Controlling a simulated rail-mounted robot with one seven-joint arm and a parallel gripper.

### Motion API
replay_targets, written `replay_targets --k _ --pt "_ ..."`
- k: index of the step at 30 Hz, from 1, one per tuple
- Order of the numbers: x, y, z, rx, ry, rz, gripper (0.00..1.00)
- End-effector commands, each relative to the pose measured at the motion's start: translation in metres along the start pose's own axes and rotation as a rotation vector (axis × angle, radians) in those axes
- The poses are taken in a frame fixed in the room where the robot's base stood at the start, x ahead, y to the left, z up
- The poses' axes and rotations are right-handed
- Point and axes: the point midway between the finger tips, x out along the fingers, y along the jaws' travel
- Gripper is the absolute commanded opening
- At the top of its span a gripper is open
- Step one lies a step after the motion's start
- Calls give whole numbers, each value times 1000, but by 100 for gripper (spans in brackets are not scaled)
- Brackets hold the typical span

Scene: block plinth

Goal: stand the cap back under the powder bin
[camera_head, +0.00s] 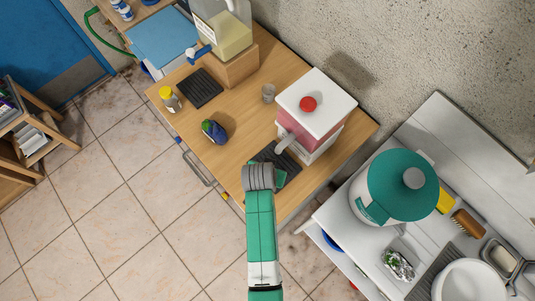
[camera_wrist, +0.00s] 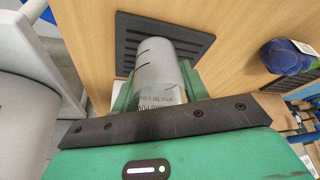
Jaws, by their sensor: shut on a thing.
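In the wrist view my gripper (camera_wrist: 158,88) is shut on the cap (camera_wrist: 155,62), a grey cylinder with dark marks and small print. A green finger lies on each side of it. Behind the cap is a black ribbed mat (camera_wrist: 192,40); I cannot tell whether the cap touches it. In the head view my gripper (camera_head: 279,178) is at the counter's front edge, by the black mat (camera_head: 268,154) in front of the powder bin. The powder bin (camera_head: 298,128) is pinkish red with a white lid, red knob and grey spout (camera_head: 287,142). The cap is hidden there.
A yellow dispenser (camera_head: 230,38) stands on a block behind another black mat (camera_head: 200,88). A teal-lidded container (camera_head: 375,200) is at right.

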Motion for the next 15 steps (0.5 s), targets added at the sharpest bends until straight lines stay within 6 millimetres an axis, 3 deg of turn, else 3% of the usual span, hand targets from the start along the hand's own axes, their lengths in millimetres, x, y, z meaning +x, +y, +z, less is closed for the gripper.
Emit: replay_targets --k 7,10,15 --pt "6 -7 -11 -1 0 0 20" --pt "13 -16 -26 -1 1 1 20" --pt "37 -14 -11 -1 -3 1 20"
